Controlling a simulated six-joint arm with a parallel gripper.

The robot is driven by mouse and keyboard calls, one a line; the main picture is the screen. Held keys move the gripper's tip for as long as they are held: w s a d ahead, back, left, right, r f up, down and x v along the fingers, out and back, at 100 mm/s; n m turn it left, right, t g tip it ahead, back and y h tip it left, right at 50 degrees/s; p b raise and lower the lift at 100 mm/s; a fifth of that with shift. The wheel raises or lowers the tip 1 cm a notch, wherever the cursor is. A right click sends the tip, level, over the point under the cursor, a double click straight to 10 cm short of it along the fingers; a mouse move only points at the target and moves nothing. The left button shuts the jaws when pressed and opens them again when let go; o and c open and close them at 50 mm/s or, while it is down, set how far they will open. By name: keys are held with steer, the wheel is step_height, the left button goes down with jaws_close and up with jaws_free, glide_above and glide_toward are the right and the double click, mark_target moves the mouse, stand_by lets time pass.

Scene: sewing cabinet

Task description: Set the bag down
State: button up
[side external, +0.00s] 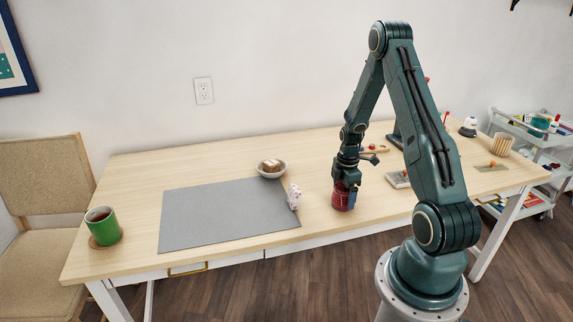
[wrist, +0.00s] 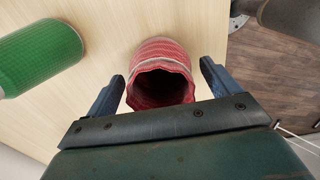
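The bag (side external: 340,202) is a small red pouch standing on the light wood table, beneath my gripper (side external: 346,193). In the wrist view, the bag (wrist: 163,55) has a patterned red side, a pale band and a ruffled open mouth facing the camera. My gripper (wrist: 163,72) has its two blue fingers on either side of the bag. A narrow strip of table shows between each finger and the bag, so the fingers look apart from it. The bag's underside is hidden, but it looks upright on the table.
A grey mat (side external: 225,215) lies left of the bag, with a small pink patterned item (side external: 294,196) at its right edge. A bowl (side external: 272,168) stands behind. A green cup (side external: 101,226) is far left. A green cylinder (wrist: 40,55) shows in the wrist view.

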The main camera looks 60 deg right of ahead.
steer(key=shift+r, duration=0.1)
step_height(320, 180, up, 12)
stand_by(1.0)
steer(key=shift+r, duration=0.1)
stand_by(0.4)
